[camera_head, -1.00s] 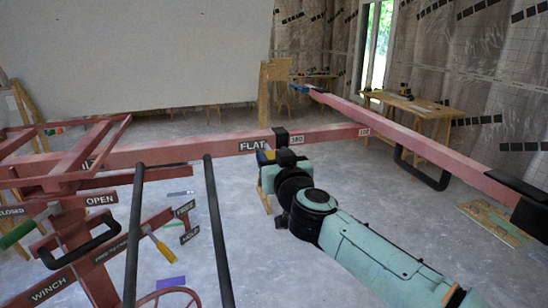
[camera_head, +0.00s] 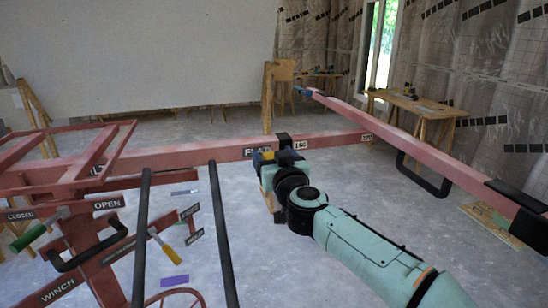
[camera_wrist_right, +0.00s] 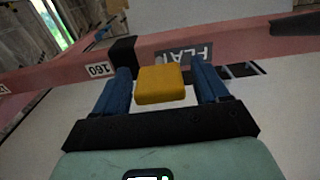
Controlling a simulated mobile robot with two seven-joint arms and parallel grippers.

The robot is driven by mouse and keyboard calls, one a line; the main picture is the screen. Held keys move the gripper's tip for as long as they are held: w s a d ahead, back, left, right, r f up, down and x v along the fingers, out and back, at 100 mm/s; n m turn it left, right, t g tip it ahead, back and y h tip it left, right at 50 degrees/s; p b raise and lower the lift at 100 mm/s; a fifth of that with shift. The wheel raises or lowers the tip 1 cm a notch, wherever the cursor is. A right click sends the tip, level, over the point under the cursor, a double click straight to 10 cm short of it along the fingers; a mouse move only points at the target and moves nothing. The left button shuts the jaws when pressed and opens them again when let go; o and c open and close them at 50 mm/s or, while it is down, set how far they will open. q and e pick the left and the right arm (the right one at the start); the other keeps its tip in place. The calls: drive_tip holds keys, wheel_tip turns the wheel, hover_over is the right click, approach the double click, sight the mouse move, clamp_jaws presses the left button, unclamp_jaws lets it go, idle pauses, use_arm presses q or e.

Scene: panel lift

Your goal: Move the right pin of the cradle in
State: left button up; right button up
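The cradle is a long red beam (camera_head: 215,152) with a FLAT label, and it also shows across the top of the right wrist view (camera_wrist_right: 70,75). A black collar (camera_head: 284,140) sits on the beam beside the 160 label. A yellow block (camera_wrist_right: 160,85), probably the pin's knob, is in front of the beam in the right wrist view. My right gripper (camera_wrist_right: 161,88) has one blue finger on each side of the block, with thin gaps showing. In the head view my right gripper (camera_head: 263,157) is small beside the beam. My left gripper is out of view.
The lift's frame with OPEN and WINCH labels (camera_head: 107,204) and two black bars (camera_head: 222,235) stand at left. Another red beam (camera_head: 410,143) with a black loop handle (camera_head: 423,175) runs along the right. A workbench (camera_head: 415,103) is behind. Grey floor is open between.

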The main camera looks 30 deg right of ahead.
drive_tip(key=shift+s, duration=0.1)
drive_tip(key=v, duration=1.3)
drive_tip(key=shift+a, duration=0.1)
idle(0.3)
